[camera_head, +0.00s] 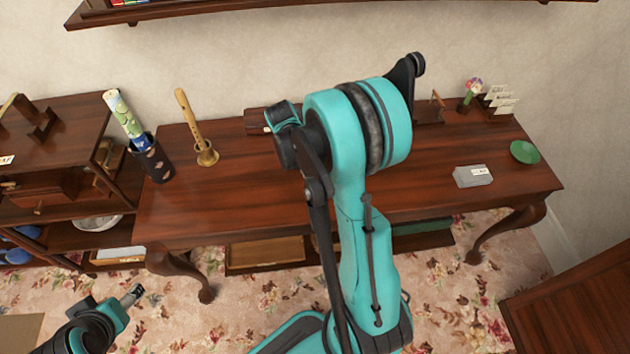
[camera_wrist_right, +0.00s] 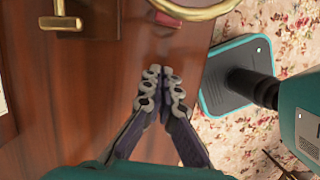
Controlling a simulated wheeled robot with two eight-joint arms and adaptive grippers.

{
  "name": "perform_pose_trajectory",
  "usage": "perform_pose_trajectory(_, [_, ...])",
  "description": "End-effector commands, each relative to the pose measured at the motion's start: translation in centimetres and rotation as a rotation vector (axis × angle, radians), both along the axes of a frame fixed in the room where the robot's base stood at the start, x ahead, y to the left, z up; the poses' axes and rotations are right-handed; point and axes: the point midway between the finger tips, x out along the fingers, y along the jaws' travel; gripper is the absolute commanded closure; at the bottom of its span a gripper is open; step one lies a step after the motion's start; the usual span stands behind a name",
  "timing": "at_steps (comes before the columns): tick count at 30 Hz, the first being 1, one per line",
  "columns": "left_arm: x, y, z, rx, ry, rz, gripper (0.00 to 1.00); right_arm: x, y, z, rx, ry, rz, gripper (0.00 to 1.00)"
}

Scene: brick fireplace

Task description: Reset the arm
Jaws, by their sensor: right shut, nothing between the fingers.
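My right arm (camera_head: 365,240) rises through the middle of the head view and bends in front of the long wooden table (camera_head: 420,185). Its gripper is hidden behind the arm there. In the right wrist view my right gripper (camera_wrist_right: 160,82) is shut and empty, its fingertips together. It is over a dark wooden surface (camera_wrist_right: 85,85), close to its edge, with floral carpet (camera_wrist_right: 225,130) to the right. Part of my left arm (camera_head: 85,330) shows at the lower left of the head view. I do not see its fingers.
On the table stand a wooden recorder (camera_head: 187,112) in a brass holder (camera_head: 207,155), a dark cup (camera_head: 155,162) with rolled paper, a grey box (camera_head: 473,176) and a green dish (camera_head: 524,152). A gold ring (camera_wrist_right: 215,12) and brass hammer-shaped piece (camera_wrist_right: 60,20) are near my right gripper.

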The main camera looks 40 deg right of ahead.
Motion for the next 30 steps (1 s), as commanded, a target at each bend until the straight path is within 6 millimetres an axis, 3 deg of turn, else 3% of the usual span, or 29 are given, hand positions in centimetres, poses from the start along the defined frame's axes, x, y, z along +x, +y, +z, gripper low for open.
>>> perform_pose_trajectory(1, [0.0,0.0,0.5,0.000,0.000,0.000,0.34,0.1,0.2,1.0,0.000,0.000,0.001,1.00])
perform_pose_trajectory(6, [0.0,0.0,0.9,0.000,0.000,0.000,0.34,0.4,0.5,2.4,0.000,0.000,0.000,1.00])
perform_pose_trajectory(17, [0.0,0.0,0.8,0.000,0.000,0.000,0.34,0.3,1.1,3.2,-0.003,-0.022,-0.015,1.00])
perform_pose_trajectory(20, [0.0,0.0,0.7,0.000,0.000,0.000,0.34,0.1,2.4,4.8,-0.008,-0.087,-0.066,1.00])
perform_pose_trajectory(30, [0.0,0.0,0.3,0.000,0.000,0.000,0.34,-3.1,10.5,11.8,0.082,-0.473,-0.423,1.00])
